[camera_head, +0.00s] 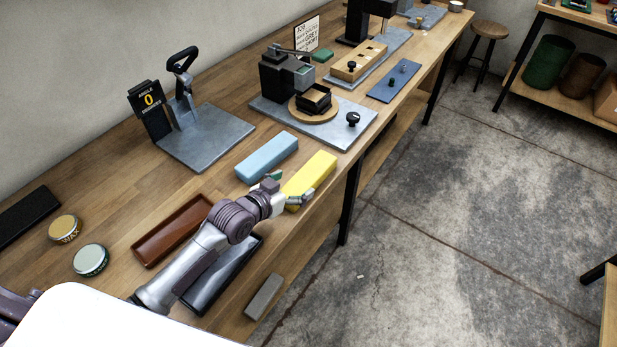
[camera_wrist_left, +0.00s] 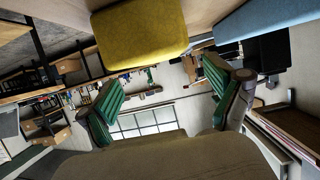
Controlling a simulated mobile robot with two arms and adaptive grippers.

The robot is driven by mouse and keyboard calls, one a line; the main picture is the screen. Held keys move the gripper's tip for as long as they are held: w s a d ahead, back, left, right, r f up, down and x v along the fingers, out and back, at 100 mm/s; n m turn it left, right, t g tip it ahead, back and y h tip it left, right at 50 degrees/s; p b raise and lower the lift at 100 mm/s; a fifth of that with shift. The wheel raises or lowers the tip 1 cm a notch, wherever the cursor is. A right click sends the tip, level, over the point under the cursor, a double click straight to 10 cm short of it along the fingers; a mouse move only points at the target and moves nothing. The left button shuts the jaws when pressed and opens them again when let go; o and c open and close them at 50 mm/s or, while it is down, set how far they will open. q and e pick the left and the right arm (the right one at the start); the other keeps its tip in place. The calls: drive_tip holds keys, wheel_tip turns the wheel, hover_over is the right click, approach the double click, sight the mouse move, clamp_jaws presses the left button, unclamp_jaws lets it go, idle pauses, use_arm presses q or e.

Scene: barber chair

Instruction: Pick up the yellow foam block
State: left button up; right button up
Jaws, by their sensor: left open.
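The yellow foam block (camera_head: 312,177) lies on the wooden bench near its front edge, beside a light blue block (camera_head: 267,157). My left gripper (camera_head: 284,191) is at the near end of the yellow block, its fingers spread and nothing between them. In the left wrist view the yellow block (camera_wrist_left: 140,30) fills the top middle, beyond the two green-padded fingers of the left gripper (camera_wrist_left: 163,88). I cannot tell whether a finger touches the block. The blue block (camera_wrist_left: 258,20) shows at the top right there. My right gripper is not in view.
A brown tray (camera_head: 172,232), a dark tray (camera_head: 232,270) and a grey block (camera_head: 264,296) lie near my left arm. A metal plate with a black-handled holder (camera_head: 205,140) and a grinder-like fixture (camera_head: 290,85) stand behind. The floor (camera_head: 430,240) right of the bench is open.

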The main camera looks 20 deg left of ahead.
sight(305, 177)
use_arm(q)
drive_tip(key=shift+w+f, duration=0.1)
drive_tip(key=shift+w, duration=0.1)
drive_tip(key=shift+w+d+f, duration=0.15)
drive_tip(key=shift+w+d, duration=0.05)
drive_tip(key=shift+w, duration=0.25)
drive_tip(key=x, duration=0.4)
drive_tip(key=shift+s, duration=0.1)
drive_tip(key=shift+w+d+f, duration=0.1)
drive_tip(key=shift+w+f, duration=0.05)
drive_tip(key=shift+w, duration=0.1)
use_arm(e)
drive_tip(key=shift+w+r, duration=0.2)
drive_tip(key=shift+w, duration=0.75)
use_arm(q)
drive_tip(key=shift+s, duration=0.1)
drive_tip(key=shift+c, duration=0.4)
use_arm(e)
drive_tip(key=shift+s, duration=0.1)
use_arm(q)
drive_tip(key=shift+c, duration=1.2)
drive_tip(key=c, duration=0.8)
drive_tip(key=shift+c, duration=0.6)
